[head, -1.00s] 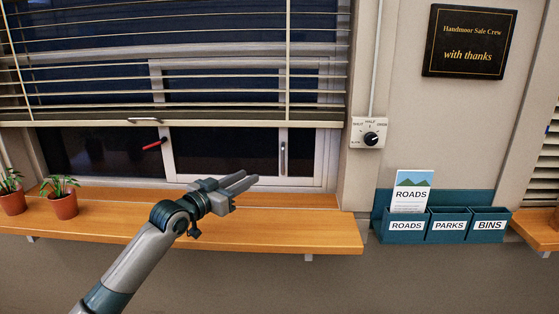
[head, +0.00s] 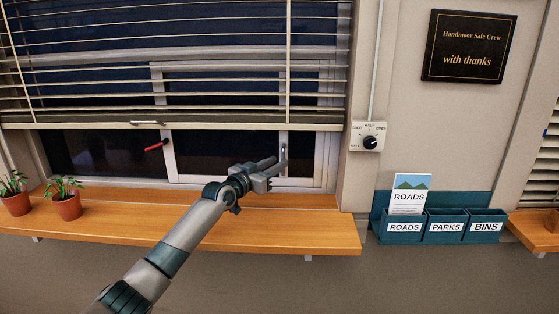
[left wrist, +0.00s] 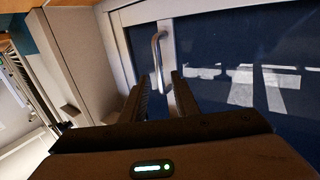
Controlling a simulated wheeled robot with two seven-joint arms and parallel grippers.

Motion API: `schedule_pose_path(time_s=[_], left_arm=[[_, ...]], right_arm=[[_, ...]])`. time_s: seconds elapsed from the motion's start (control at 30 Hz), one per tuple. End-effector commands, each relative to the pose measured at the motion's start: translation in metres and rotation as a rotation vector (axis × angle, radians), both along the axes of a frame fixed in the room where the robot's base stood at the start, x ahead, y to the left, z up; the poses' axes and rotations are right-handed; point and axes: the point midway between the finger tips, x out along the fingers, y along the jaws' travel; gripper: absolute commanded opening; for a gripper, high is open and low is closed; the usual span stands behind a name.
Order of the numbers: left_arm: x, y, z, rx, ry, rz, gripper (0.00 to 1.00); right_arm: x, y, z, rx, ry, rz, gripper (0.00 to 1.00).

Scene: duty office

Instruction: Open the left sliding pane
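The window behind the half-lowered blind has pale-framed sliding glass panes (head: 225,152). A vertical metal bar handle (head: 283,152) is on the upright at the right of the middle glass; it also shows in the left wrist view (left wrist: 157,50). A red lever (head: 156,145) sticks out at the left upright. My left gripper (head: 279,163) is in front of the sill, close to the lower part of the bar handle. In the left wrist view my left gripper (left wrist: 160,92) is open, with the handle's lower end seen between its fingertips. Contact cannot be told. My right gripper is out of view.
The blind's bottom rail (head: 180,126) hangs above the gripper. Two potted plants (head: 67,205) stand at the left of the wooden sill (head: 120,218). A blind dial (head: 369,142) and a leaflet rack (head: 446,227) are on the wall at the right. The sill's middle is clear.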

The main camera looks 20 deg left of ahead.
Motion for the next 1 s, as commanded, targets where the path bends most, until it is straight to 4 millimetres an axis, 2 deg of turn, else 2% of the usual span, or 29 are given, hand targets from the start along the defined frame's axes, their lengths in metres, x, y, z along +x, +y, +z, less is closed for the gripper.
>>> schedule_pose_path(time_s=[0.1,0.27,0.67,0.8,1.0], left_arm=[[0.012,-0.005,0.0,-0.002,0.001,-0.001,0.28],[0.021,-0.008,0.0,-0.001,0.0,-0.001,0.28],[0.024,-0.009,0.0,0.0,0.0,0.0,0.28],[0.024,-0.009,0.0,0.0,0.0,0.0,0.0],[0.024,-0.009,0.0,0.0,0.0,0.0,0.0]], right_arm=[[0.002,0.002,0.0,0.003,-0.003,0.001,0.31],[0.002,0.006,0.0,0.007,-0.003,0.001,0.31],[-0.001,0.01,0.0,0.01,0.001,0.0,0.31],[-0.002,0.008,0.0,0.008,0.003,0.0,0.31],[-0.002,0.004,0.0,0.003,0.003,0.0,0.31]])
